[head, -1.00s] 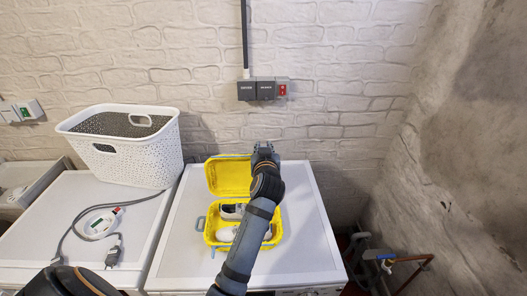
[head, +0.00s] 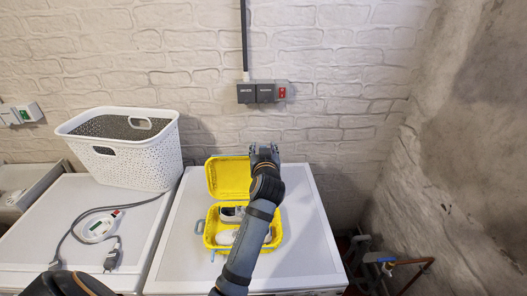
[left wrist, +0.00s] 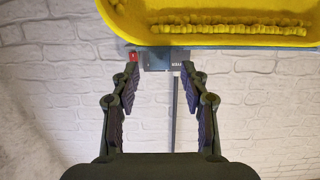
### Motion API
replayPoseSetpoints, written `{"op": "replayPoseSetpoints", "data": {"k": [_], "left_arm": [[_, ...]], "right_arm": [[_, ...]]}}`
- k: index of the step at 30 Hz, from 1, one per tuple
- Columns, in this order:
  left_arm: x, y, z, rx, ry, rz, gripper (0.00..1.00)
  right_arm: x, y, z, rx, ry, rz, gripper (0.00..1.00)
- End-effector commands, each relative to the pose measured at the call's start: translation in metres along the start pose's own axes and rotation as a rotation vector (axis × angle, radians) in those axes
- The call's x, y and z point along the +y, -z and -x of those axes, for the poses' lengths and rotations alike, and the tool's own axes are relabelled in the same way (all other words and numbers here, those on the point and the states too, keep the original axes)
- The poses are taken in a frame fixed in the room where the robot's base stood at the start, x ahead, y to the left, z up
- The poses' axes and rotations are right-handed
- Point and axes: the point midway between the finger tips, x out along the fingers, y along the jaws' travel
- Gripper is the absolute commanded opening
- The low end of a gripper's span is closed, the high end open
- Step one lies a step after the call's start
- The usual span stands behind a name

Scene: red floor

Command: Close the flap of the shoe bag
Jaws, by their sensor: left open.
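My arm hides the right part of the bag. In the left wrist view the gripper's fingers (left wrist: 159,75) are apart with nothing between them. The flap (left wrist: 220,18) shows at the top there, beyond the fingertips. Contact cannot be told. My right gripper is out of view.
A white perforated basket (head: 140,160) stands on the left machine, beside a cable and plug (head: 111,253). Grey wall sockets (head: 262,92) are on the brick wall behind. Pipes (head: 385,260) are at the right. The machine top around the bag is clear.

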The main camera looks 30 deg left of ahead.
Motion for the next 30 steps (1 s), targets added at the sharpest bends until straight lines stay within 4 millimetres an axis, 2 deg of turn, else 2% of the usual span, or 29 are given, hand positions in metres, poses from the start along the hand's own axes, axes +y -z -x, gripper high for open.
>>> {"op": "replayPoseSetpoints", "data": {"k": [6, 12, 17, 30], "left_arm": [[0.000, 0.049, 0.008, 0.006, -0.002, 0.005, 0.45], [0.000, 0.082, 0.014, 0.003, -0.001, 0.003, 0.45], [0.000, 0.091, 0.015, 0.001, -0.001, 0.001, 0.45], [0.000, 0.091, 0.015, 0.000, -0.001, 0.001, 0.45]], "right_arm": [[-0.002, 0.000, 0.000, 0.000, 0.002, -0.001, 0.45], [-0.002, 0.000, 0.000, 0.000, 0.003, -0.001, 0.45], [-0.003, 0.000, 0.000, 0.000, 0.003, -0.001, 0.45], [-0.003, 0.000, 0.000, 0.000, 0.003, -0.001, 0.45]]}}
